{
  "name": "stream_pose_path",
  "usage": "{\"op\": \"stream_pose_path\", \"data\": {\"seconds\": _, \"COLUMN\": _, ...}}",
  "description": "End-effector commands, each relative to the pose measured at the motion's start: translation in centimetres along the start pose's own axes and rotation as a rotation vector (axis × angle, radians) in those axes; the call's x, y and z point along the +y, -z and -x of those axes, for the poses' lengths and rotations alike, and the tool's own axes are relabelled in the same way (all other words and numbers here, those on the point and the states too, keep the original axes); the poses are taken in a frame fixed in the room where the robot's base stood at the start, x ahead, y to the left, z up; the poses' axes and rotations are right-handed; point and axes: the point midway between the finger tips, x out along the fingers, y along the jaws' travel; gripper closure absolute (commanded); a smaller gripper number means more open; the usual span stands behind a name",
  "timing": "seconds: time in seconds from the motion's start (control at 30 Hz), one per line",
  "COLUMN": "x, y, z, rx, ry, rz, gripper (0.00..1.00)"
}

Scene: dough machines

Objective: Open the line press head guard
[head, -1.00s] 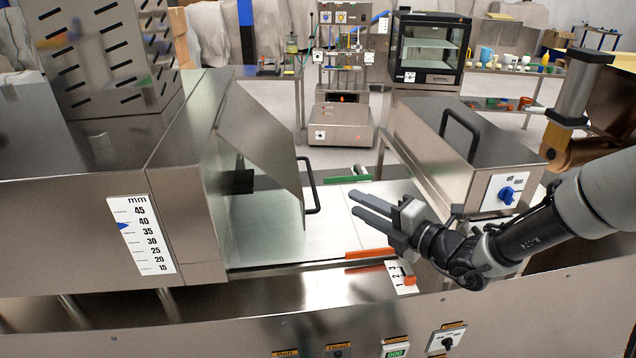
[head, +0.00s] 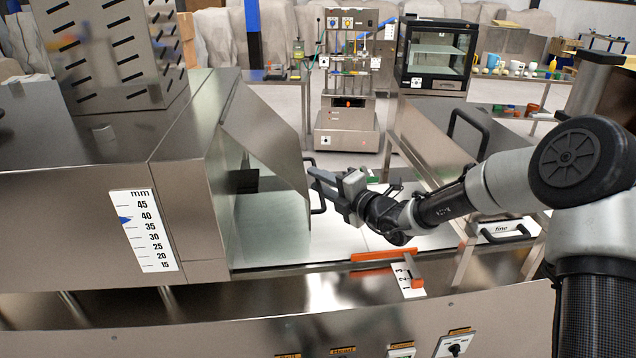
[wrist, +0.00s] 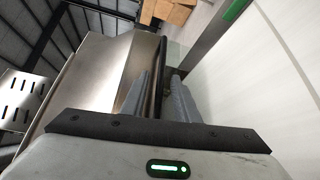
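The line press head guard (head: 268,140) is a slanted sheet-metal panel at the mouth of the large steel press on the left, hanging over the pale belt. Its black bar handle (head: 318,206) stands on the guard's right edge, partly hidden by my fingers. My gripper (head: 316,181) comes in from the right with its fingertips at the handle. In the wrist view, the dark handle bar (wrist: 159,82) runs between my two separated grey fingers, and the guard's metal (wrist: 108,70) lies to the left. My gripper is open; I cannot tell whether a finger touches the bar.
The press body has a millimetre scale (head: 144,230) with a blue pointer. An orange bar (head: 383,255) and a small numbered plate (head: 408,280) sit at the belt's front edge. A steel housing with a black handle (head: 470,130) stands behind my arm.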

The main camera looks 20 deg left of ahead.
Motion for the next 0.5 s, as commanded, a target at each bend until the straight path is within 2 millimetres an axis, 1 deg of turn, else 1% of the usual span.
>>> {"op": "stream_pose_path", "data": {"seconds": 0.1, "x": -0.05, "y": 0.03, "z": -0.62, "rx": 0.0, "ry": 0.001, "rz": -0.001, "gripper": 0.72}}
{"op": "stream_pose_path", "data": {"seconds": 0.37, "x": -0.03, "y": 0.0, "z": -0.7, "rx": 0.0, "ry": 0.001, "rz": -0.001, "gripper": 0.72}}
{"op": "stream_pose_path", "data": {"seconds": 0.47, "x": -0.02, "y": 0.0, "z": -0.69, "rx": 0.0, "ry": 0.001, "rz": 0.0, "gripper": 0.87}}
{"op": "stream_pose_path", "data": {"seconds": 0.5, "x": -0.02, "y": 0.0, "z": -0.68, "rx": 0.0, "ry": 0.001, "rz": 0.0, "gripper": 0.94}}
